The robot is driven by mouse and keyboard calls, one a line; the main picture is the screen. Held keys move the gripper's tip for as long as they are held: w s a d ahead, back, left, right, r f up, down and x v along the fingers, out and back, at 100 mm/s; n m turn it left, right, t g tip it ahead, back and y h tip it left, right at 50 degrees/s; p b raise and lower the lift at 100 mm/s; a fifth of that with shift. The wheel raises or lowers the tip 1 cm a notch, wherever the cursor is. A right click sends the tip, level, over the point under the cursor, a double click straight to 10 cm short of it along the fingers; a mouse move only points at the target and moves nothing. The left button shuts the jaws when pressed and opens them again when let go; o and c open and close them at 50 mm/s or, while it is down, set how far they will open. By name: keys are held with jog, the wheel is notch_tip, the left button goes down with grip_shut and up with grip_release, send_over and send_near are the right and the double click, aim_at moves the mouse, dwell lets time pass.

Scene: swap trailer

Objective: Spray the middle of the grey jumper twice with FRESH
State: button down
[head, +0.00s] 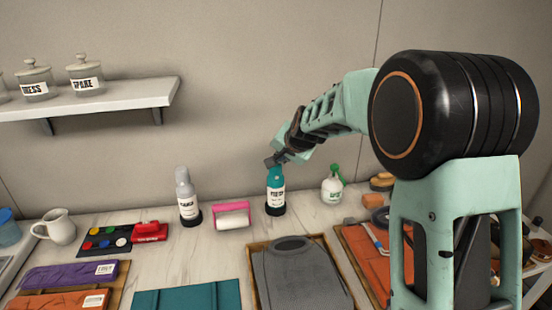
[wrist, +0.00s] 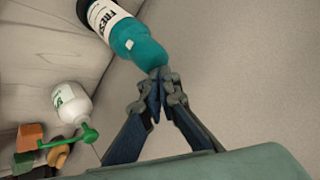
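The FRESH bottle (head: 276,193), teal with a white label and black base, stands upright at the back of the counter. It also shows in the wrist view (wrist: 136,42). My gripper (head: 274,162) is at the top of this bottle. In the wrist view my gripper's fingertips (wrist: 161,82) are close together and meet the bottle's top end in the picture. I cannot tell whether they touch it, and no part of the bottle clearly sits between them. The grey jumper (head: 298,275) lies folded in front of the bottle, in a wooden tray (head: 255,247).
A grey bottle (head: 186,192) and a pink-and-white roller (head: 232,214) stand left of FRESH. A white bottle with a green top (head: 332,190) stands right, also in the wrist view (wrist: 72,103). A teal cloth (head: 188,297) lies left of the jumper. A shelf (head: 110,97) hangs above.

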aim_at(277, 168)
jog(key=shift+s+a+f, duration=0.1)
jog(key=shift+s+f, duration=0.1)
jog(key=shift+f, duration=0.25)
jog(key=shift+s+a+f, duration=0.1)
jog(key=shift+s+f, duration=0.05)
jog(key=shift+f, duration=0.25)
jog(key=shift+s+a+f+g+b, duration=0.1)
jog(key=shift+f+g+b, duration=0.2)
jog(key=shift+f+b, duration=0.3)
jog(key=shift+s+a, duration=0.1)
jog(key=shift+r, duration=0.1)
jog(key=r+p, duration=0.2)
jog(key=r, duration=0.1)
jog(key=r+p, duration=0.1)
jog(key=r, duration=0.1)
jog(key=shift+w+a+r+p, duration=0.2)
jog(key=shift+w+p, duration=0.05)
jog(key=shift+p, duration=0.15)
jog(key=shift+d+r, duration=0.15)
jog(key=shift+r, duration=0.25)
jog(key=shift+w+d, duration=0.1)
jog(key=shift+w, duration=0.05)
jog(key=shift+r, duration=0.1)
